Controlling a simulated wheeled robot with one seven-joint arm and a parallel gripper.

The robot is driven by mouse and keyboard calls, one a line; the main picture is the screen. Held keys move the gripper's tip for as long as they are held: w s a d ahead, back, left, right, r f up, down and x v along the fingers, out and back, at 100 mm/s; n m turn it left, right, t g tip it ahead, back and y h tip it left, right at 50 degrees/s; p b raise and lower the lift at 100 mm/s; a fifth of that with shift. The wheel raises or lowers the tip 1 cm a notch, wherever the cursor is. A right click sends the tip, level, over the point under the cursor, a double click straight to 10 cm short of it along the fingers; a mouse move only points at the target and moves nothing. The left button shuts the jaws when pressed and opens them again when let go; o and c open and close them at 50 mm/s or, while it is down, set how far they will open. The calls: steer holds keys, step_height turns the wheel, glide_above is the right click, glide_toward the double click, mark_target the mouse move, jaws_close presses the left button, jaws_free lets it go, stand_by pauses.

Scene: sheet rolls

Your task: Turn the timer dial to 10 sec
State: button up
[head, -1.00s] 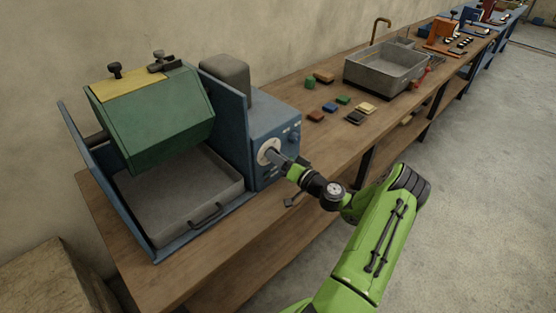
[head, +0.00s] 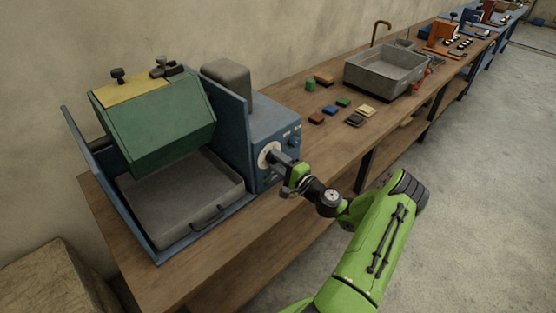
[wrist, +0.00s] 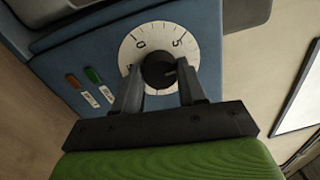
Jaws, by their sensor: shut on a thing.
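The timer dial (wrist: 132,54) is a white round plate with a black knob (wrist: 160,69) at its centre, on the blue side panel of the machine. The numbers 0 and 5 show at its upper part in the wrist view; the rest of the scale is partly hidden by my fingers. I cannot read the knob's pointer clearly. My gripper (wrist: 160,90) is shut on the knob, one finger on each side. In the head view the dial (head: 265,155) is partly covered by my gripper (head: 277,157).
A red button (wrist: 73,80) and a green button (wrist: 92,75) sit beside the dial. The machine has a green drum (head: 165,130) over a grey tray (head: 180,195). Small coloured blocks (head: 330,108) and a grey sink (head: 385,72) are farther along the bench.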

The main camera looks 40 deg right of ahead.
steer(key=shift+m+h+p, duration=0.4)
steer(key=shift+m+p, duration=1.1)
steer(key=shift+m, duration=2.9)
steer(key=o, duration=1.1)
steer(key=shift+c, duration=0.2)
steer(key=s, duration=1.5)
steer(key=shift+s+a+f, duration=0.2)
steer(key=shift+s, duration=0.2)
